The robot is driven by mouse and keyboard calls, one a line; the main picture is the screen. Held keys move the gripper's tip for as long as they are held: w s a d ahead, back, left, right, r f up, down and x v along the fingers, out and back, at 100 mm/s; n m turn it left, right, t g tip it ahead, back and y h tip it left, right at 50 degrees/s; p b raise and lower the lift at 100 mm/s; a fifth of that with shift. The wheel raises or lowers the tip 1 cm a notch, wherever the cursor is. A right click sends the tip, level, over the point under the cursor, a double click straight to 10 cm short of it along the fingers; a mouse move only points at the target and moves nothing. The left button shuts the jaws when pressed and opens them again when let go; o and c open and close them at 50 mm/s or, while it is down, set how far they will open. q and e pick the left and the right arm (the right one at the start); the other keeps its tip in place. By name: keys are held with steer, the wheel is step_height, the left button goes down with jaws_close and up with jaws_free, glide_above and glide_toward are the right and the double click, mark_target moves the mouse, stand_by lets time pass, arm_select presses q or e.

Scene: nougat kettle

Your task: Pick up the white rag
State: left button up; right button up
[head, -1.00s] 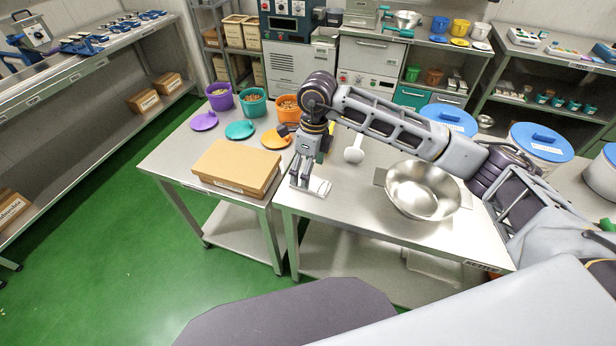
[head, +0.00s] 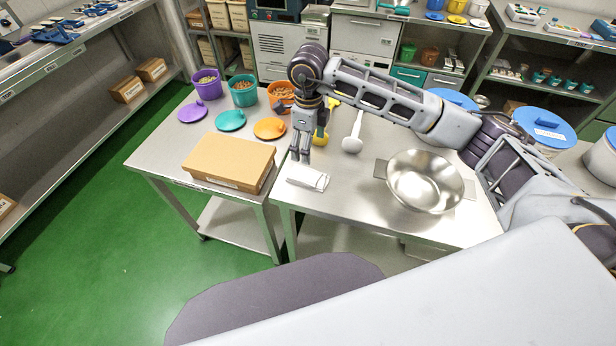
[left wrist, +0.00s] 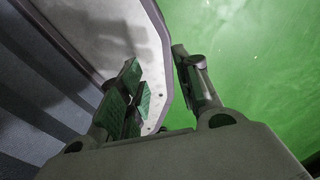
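The white rag (head: 308,178) lies folded on the steel table near its front left edge, in the head view. My right gripper (head: 301,158) points down just above or behind the rag. Its fingertips show close together with nothing visible between them, and it appears apart from the rag. Whether it is fully shut is too small to tell. In the left wrist view my left gripper (left wrist: 158,75) is open and empty, its fingers apart. The left gripper is outside the head view.
A cardboard box (head: 229,161) sits left of the rag. A steel bowl (head: 425,182) stands to the right. A white-headed mallet-like tool (head: 352,145) and a yellow tool (head: 320,138) lie behind. Orange (head: 281,93), teal (head: 243,91) and purple (head: 207,83) buckets stand at the back left.

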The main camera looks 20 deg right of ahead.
steer(key=f, duration=0.2)
steer(key=p, duration=0.1)
glide_above(310, 176)
steer(key=f, duration=0.5)
steer(key=shift+w+a, duration=0.15)
steer(key=shift+a, duration=0.05)
arm_select(q)
steer(key=shift+w+r, duration=0.5)
steer(key=shift+r, duration=0.15)
arm_select(e)
steer(key=shift+f, duration=0.65)
steer(key=shift+f+p, duration=0.4)
steer(key=shift+f, duration=0.4)
arm_select(q)
steer(key=shift+r+p, duration=0.4)
steer(key=shift+r, duration=0.35)
arm_select(e)
steer(key=shift+d+f, duration=0.15)
steer(key=shift+f, duration=1.65)
steer(key=c, duration=1.1)
